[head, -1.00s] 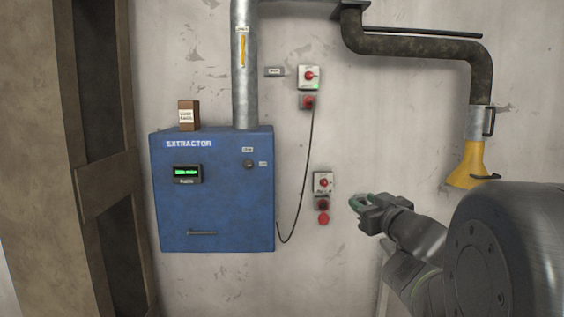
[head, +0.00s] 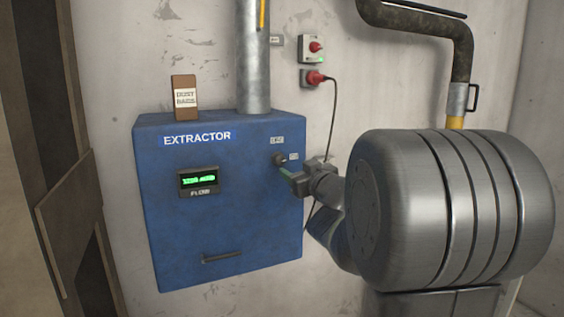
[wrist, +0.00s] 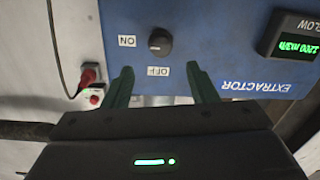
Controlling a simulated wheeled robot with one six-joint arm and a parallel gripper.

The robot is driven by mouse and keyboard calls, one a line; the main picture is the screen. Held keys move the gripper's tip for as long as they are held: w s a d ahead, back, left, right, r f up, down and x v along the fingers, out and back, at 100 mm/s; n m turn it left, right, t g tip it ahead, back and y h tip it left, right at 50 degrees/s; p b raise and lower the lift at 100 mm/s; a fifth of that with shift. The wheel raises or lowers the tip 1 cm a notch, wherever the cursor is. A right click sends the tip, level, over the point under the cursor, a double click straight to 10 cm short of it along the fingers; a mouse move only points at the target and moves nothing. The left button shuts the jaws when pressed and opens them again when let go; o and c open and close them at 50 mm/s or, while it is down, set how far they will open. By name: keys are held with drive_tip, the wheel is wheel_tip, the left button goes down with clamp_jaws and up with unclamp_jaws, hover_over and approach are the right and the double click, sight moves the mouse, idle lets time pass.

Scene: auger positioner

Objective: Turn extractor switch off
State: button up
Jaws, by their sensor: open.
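The extractor switch (head: 279,159) is a dark round knob on the front of the blue extractor box (head: 230,250). In the wrist view the knob (wrist: 160,41) shows beyond my fingertips, with an ON label (wrist: 127,41) to its left and an OFF label (wrist: 158,71) below it. I cannot tell for sure which label it points at. My gripper (head: 288,174) is open and empty, close to the knob. In the wrist view its green fingers (wrist: 159,72) are spread either side of the OFF label, apart from the knob.
A green-lit flow display (head: 199,180) and a handle (head: 222,257) are on the box front. A dust bags box (head: 185,97) and a metal duct (head: 253,60) are on top. A red plug with cable (head: 316,78) and a red switch (head: 315,47) are on the wall right.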

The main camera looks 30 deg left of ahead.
sight(281, 161)
drive_tip(key=p+x, duration=0.1)
drive_tip(key=x, duration=0.8)
drive_tip(key=shift+s, duration=0.1)
drive_tip(key=shift+c, duration=0.2)
drive_tip(key=c, duration=0.9)
